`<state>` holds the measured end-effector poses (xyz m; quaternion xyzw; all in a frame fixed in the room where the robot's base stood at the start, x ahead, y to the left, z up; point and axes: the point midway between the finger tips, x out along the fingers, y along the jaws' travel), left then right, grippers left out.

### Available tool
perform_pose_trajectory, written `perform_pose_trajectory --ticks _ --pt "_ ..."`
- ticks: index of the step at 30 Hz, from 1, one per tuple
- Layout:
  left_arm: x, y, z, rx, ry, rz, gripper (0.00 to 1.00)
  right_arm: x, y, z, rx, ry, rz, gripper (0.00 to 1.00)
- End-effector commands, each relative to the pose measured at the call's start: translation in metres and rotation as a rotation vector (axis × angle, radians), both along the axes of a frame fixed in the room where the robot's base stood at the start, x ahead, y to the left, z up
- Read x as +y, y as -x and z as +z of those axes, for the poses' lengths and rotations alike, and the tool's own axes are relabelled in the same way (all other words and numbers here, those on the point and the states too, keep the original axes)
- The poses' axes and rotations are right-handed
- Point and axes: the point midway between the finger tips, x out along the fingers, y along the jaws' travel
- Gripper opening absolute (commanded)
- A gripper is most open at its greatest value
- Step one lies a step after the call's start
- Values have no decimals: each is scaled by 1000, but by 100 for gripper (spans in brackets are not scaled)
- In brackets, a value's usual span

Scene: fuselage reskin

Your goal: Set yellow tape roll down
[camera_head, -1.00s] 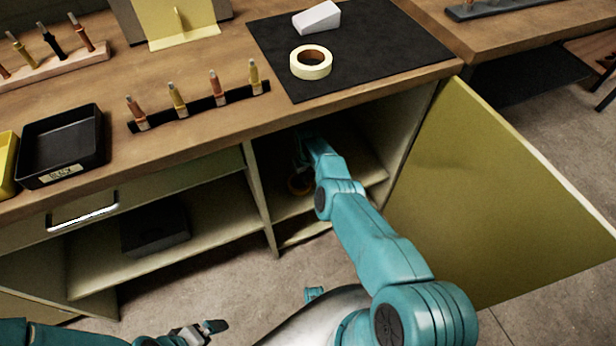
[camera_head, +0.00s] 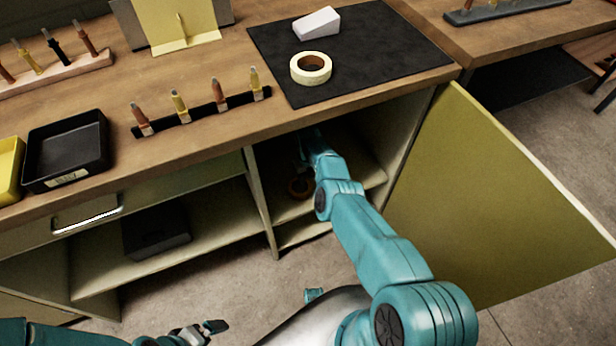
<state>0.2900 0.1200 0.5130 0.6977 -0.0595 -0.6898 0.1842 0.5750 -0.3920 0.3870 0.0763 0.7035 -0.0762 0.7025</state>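A pale yellow tape roll (camera_head: 311,76) lies flat on the black mat (camera_head: 375,88) on the bench top. A second, darker orange-brown roll (camera_head: 300,195) is on the shelf inside the open cabinet, in shadow. My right arm reaches into this cabinet; its gripper (camera_head: 302,152) is just above and behind the darker roll. The shadow hides its fingertips, and I cannot tell whether they are open or touch anything. My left gripper (camera_head: 211,328) is low at the bottom left, in front of the cabinet, away from both rolls. Its finger opening is unclear.
The yellow-green cabinet door (camera_head: 490,200) stands open at the right. A divider (camera_head: 260,203) bounds the compartment on the left. A white wedge block (camera_head: 317,22) is on the mat. A black tray (camera_head: 66,150) and a rack of markers (camera_head: 205,112) stand on the bench.

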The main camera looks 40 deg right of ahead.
Motion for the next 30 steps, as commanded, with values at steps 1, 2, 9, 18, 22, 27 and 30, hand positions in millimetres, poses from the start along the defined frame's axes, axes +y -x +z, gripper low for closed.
perform_pose_trajectory --ticks 1,2,9,18,22,27,30 --pt "0 0 17 0 0 0 100 0 0 17 0 0 0 40" --pt "0 0 22 0 0 0 100 0 0 23 0 0 0 40" --pt "0 0 60 0 0 0 100 0 0 62 -1 0 0 40" --pt "0 0 63 0 0 0 100 0 0 66 0 0 0 40" --pt "0 0 63 0 0 0 100 0 0 66 0 0 0 40" --pt "0 0 63 0 0 0 100 0 0 66 0 0 0 40" --pt "0 0 63 0 0 0 100 0 0 66 0 0 0 40"
